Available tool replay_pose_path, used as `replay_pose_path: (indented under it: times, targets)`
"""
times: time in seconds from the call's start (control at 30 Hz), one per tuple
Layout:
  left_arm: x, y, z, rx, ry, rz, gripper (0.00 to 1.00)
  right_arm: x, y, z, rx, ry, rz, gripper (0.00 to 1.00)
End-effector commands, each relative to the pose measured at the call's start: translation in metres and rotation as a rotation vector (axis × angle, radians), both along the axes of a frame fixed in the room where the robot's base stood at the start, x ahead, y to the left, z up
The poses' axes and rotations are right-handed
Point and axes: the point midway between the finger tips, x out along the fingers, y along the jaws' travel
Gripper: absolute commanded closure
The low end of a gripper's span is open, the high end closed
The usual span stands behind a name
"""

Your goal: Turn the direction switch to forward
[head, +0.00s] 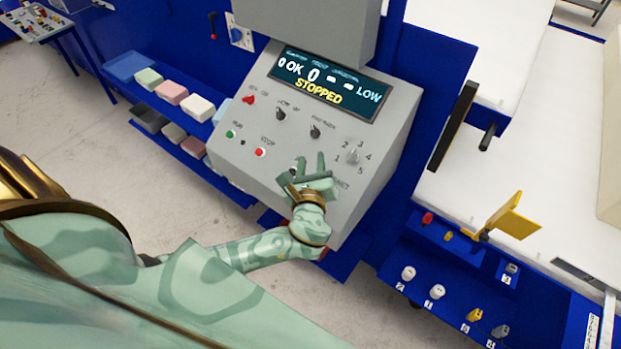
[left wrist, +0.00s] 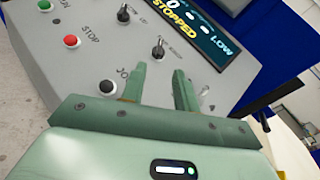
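A grey control panel (head: 240,135) carries two black rotary switches, a left one (head: 281,114) and a right one (head: 315,131). Their labels are too small to read surely, so I cannot tell which is the direction switch. In the left wrist view the right switch (left wrist: 158,50) stands just beyond my fingers, its handle pointing roughly up; the left switch (left wrist: 124,14) is farther off. My left gripper (head: 307,166) is open and empty at the panel's lower part, below the right switch and apart from it. Its two fingers (left wrist: 168,78) also show in the left wrist view. My right gripper is not in view.
The display (head: 325,85) reads STOPPED. A red stop button (head: 260,152), a green button (head: 230,134), a black jog button (left wrist: 107,86) and a numbered selector (head: 353,156) surround the switches. Foam blocks (head: 171,92) lie on blue shelves at left.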

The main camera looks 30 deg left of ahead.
Motion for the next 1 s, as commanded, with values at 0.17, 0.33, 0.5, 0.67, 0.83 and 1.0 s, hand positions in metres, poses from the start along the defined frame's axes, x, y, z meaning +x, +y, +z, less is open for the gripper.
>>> replay_pose_path:
  times: [0.17, 0.33, 0.5, 0.67, 0.83, 1.0]
  targets:
    - [-0.032, -0.018, 0.001, -0.002, 0.001, -0.001, 0.69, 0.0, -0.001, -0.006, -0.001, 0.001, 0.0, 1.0]
    - [-0.044, -0.026, 0.004, 0.0, 0.001, 0.0, 0.69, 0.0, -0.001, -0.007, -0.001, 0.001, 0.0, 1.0]
    - [-0.047, -0.027, 0.005, 0.0, -0.001, 0.0, 0.69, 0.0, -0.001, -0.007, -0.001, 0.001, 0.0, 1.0]
    - [-0.046, -0.027, 0.005, 0.0, -0.001, 0.0, 0.69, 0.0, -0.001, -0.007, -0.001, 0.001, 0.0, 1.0]
    - [-0.046, -0.027, 0.005, 0.0, -0.001, 0.0, 0.69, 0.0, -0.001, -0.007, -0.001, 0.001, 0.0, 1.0]
    - [-0.056, -0.02, 0.002, -0.138, -0.006, 0.05, 0.69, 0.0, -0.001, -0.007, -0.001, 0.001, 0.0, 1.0]
